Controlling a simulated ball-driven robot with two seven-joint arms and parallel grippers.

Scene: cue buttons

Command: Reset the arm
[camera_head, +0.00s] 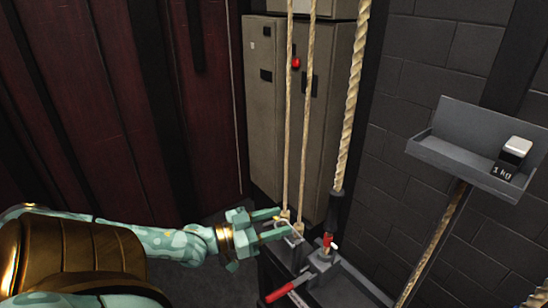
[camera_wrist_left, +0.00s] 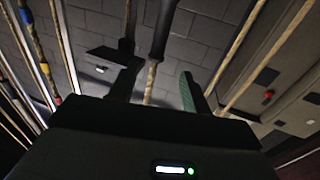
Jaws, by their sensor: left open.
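My left arm (camera_head: 165,243), pale green with brass parts, reaches in from the left in the head view. Its gripper (camera_head: 284,222) is open, with its two fingers apart and pointing right toward the foot of the thin ropes. A small pale loop shows by the fingers; I cannot tell whether they touch it. In the left wrist view the open fingers (camera_wrist_left: 157,82) point up toward the wall, and I see nothing held between them. My right gripper is not in view.
Two thin ropes (camera_head: 307,110) and a thicker rope (camera_head: 352,100) run down to a dark base with a red-handled lever (camera_head: 283,291). A grey cabinet (camera_head: 265,120) stands behind. A grey tray (camera_head: 450,157) with a 1 kg weight (camera_head: 514,153) is at right. Red curtain hangs left.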

